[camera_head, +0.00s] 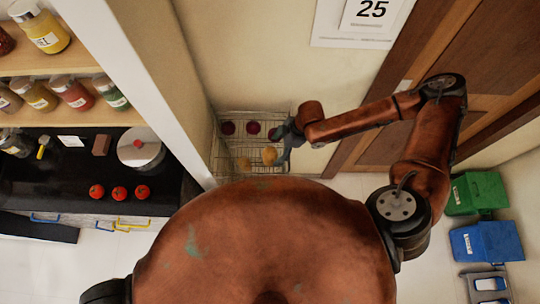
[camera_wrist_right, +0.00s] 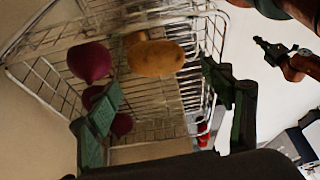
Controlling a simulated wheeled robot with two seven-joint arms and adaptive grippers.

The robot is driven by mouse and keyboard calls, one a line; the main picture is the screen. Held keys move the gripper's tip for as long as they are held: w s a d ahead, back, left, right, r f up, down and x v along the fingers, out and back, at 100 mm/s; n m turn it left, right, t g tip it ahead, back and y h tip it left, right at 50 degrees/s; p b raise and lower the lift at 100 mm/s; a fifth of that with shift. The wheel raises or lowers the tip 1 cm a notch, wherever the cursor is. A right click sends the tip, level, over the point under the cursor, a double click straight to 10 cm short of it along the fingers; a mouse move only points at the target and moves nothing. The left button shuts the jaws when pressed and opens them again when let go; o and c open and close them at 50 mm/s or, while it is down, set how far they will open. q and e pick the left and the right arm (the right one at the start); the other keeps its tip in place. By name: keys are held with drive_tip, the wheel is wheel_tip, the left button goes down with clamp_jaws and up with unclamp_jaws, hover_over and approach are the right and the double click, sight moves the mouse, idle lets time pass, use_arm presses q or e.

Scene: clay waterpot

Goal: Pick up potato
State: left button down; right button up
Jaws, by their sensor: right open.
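A brown potato (camera_head: 269,155) is at the wire rack (camera_head: 225,165) by the wall. In the right wrist view the potato (camera_wrist_right: 156,58) lies in front of the opening between my fingers, nearer the right finger. A second potato (camera_head: 243,163) is further left; part of it shows behind the first in the wrist view (camera_wrist_right: 135,38). My right gripper (camera_head: 285,141) is open and beside the potato; its spread fingers also show in the wrist view (camera_wrist_right: 160,80). I see no contact. A dark gripper-like end (camera_wrist_right: 273,48) of a copper arm, apparently my left, is small at upper right.
Dark red onions (camera_head: 227,127) sit in the rack, one (camera_wrist_right: 90,62) close left of the potato. The rack's wires and the wall border the space. A shelf panel (camera_head: 135,75) stands left; bins (camera_head: 478,193) stand far right. Red tomatoes (camera_head: 119,193) are on the counter.

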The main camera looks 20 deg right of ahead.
sight(272, 154)
drive_tip(key=shift+w+d+f, duration=0.1)
drive_tip(key=shift+w+d, duration=0.05)
drive_tip(key=shift+d, duration=0.15)
drive_tip(key=shift+f, duration=0.4)
drive_tip(key=p+x, duration=0.1)
drive_tip(key=x, duration=0.5)
drive_tip(key=shift+w+a+f, duration=0.1)
drive_tip(key=shift+a+f, duration=0.2)
drive_tip(key=shift+f, duration=0.05)
drive_tip(key=shift+c, duration=0.3)
drive_tip(key=c, duration=1)
